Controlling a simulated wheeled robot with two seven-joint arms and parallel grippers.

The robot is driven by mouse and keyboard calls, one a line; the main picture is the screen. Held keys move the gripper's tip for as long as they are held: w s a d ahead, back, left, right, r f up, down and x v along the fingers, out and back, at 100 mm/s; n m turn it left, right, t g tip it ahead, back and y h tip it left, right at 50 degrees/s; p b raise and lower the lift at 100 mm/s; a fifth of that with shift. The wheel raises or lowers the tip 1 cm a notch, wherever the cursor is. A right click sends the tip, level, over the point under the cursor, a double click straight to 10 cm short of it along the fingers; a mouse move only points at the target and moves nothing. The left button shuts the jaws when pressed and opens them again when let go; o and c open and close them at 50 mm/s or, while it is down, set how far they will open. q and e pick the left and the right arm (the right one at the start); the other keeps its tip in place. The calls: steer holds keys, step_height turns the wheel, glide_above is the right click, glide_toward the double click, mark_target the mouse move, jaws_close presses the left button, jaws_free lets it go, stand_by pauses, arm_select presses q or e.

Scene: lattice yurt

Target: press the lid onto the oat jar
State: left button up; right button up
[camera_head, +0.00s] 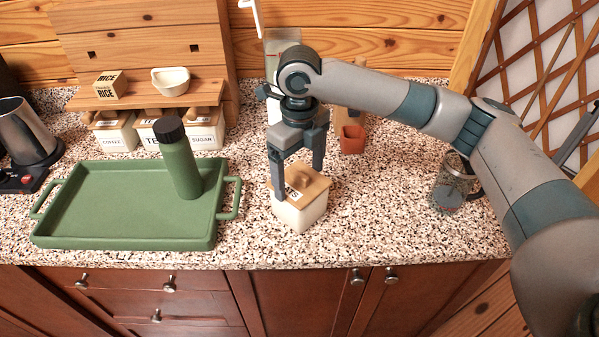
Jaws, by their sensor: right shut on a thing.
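The oat jar (303,217) is a squat cream box standing on the speckled counter, right of the green tray. Its wooden lid (312,186), with a small knob, is at the jar's top; I cannot tell whether it is fully seated. Dark lettering shows near the lid, partly hidden by a finger. My right gripper (298,182) points down from above, one finger at the near left and one at the far right of the lid, shut on the lid. My left gripper is not in view.
A green tray (110,243) holds a green bottle (180,168). Labelled jars (205,139) stand behind it under a wooden shelf. A glass mug (452,187) stands at right. Counter between jar and mug is clear.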

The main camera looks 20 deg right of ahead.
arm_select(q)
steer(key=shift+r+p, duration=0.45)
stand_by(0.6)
arm_select(e)
steer(key=o, duration=0.9)
steer(key=shift+o, duration=0.2)
steer(key=shift+r+p, duration=1.75)
steer(key=shift+p, duration=0.1)
arm_select(q)
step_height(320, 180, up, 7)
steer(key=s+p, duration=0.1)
steer(key=p, duration=0.2)
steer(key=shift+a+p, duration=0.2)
steer(key=shift+p, duration=0.15)
arm_select(e)
steer(key=shift+r, duration=1.75)
